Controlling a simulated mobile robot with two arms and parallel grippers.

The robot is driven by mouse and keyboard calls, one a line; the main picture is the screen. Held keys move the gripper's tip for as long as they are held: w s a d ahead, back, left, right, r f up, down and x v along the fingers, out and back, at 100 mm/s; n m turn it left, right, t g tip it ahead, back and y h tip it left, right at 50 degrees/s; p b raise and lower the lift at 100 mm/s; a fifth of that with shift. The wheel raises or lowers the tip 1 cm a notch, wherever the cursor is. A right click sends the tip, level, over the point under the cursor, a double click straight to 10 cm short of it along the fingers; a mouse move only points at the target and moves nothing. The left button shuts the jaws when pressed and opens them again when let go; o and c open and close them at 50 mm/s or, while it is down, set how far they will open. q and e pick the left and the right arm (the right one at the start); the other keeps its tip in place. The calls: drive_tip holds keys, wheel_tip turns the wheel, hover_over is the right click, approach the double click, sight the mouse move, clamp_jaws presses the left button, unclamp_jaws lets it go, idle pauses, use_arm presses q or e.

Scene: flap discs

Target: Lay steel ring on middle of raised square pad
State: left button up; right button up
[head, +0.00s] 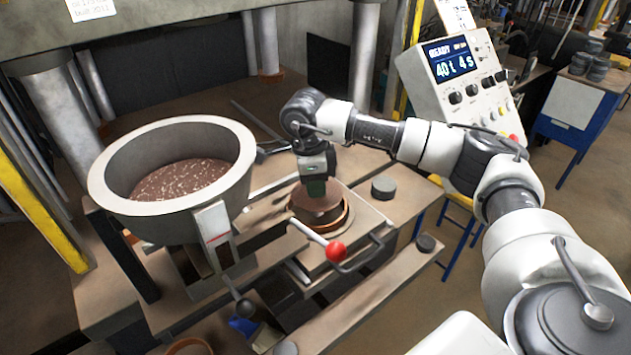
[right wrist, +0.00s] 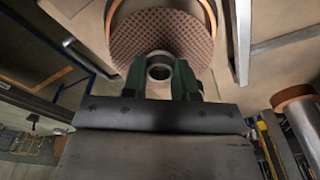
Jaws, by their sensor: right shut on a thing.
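The steel ring (right wrist: 160,59) is a small grey ring between the green fingertips of my right gripper (right wrist: 160,74) in the right wrist view. My right gripper is shut on it, just over a reddish-brown mesh disc (right wrist: 160,24). In the head view my right gripper (head: 316,187) points down over this disc (head: 312,203), and its fingers hide the ring. The disc lies inside a copper-coloured round rim (head: 343,222) on a raised square pad (head: 365,219). I cannot tell whether the ring touches the disc. My left gripper is not in view.
A large grey bowl (head: 103,187) of brown material stands left of the pad. A red-knobbed lever (head: 335,251) crosses the pad's front. A dark round block (head: 384,187) sits right of it. A control box (head: 470,82) stands behind my right arm.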

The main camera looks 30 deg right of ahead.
drive_tip(key=shift+f, duration=0.2)
idle(0.4)
drive_tip(key=o, duration=1)
drive_tip(key=shift+r+b, duration=0.3)
drive_tip(key=shift+b, duration=0.05)
drive_tip(key=r, duration=0.3)
drive_tip(key=r+b, duration=0.1)
drive_tip(key=r, duration=0.2)
drive_tip(key=a+r+b, duration=0.1)
drive_tip(key=r, duration=0.3)
drive_tip(key=shift+w, duration=0.3)
